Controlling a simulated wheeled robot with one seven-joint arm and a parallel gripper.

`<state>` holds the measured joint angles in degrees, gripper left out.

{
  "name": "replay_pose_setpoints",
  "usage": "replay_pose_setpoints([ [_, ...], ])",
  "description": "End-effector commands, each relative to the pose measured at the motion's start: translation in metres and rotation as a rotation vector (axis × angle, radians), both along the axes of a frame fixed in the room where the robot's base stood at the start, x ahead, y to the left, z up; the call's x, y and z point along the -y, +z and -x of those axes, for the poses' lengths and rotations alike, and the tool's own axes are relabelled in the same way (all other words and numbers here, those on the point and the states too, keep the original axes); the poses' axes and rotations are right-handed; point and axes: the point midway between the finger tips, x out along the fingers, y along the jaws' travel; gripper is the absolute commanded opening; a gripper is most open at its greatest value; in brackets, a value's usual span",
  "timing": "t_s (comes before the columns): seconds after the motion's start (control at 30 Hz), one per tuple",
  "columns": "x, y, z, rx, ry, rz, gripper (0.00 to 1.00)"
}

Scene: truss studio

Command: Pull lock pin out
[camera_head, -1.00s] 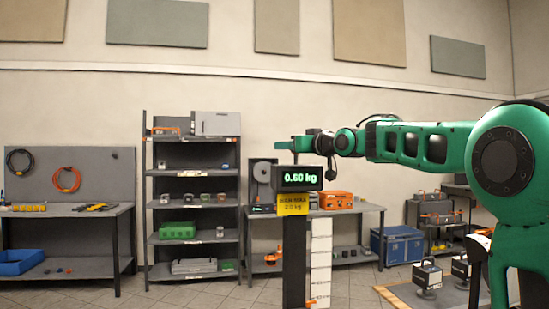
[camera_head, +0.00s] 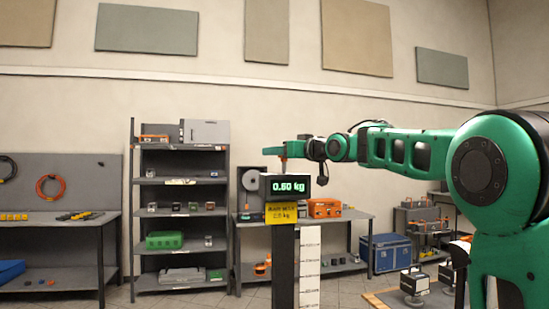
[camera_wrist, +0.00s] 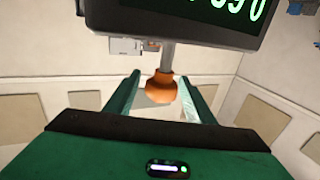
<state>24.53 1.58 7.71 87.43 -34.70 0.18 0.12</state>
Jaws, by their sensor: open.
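The lock pin (camera_wrist: 162,86) has an orange knob on a grey rod. In the wrist view it stands between the two green fingers of my gripper (camera_wrist: 163,84). The fingers are apart, with a visible gap on both sides of the knob. In the head view my gripper (camera_head: 291,149) is above the black display (camera_head: 287,186), which reads 0.60 kg. A small orange-brown spot, likely the knob, shows beside the gripper there. Where the rod enters its housing is hidden behind the display in the wrist view.
Behind are a grey shelf rack (camera_head: 182,250), a workbench (camera_head: 345,216) with an orange case (camera_head: 324,207), and a blue chest (camera_head: 386,252). A pegboard bench (camera_head: 60,217) is at left.

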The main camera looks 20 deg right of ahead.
Motion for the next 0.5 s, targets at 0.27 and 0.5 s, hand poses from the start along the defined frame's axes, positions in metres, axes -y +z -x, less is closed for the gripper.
replay_pose_setpoints([
  [0.27, 0.017, 0.000, 0.050, 0.001, -0.004, 0.001, 0.49],
  [0.5, 0.027, 0.000, 0.080, 0.001, -0.003, 0.001, 0.49],
])
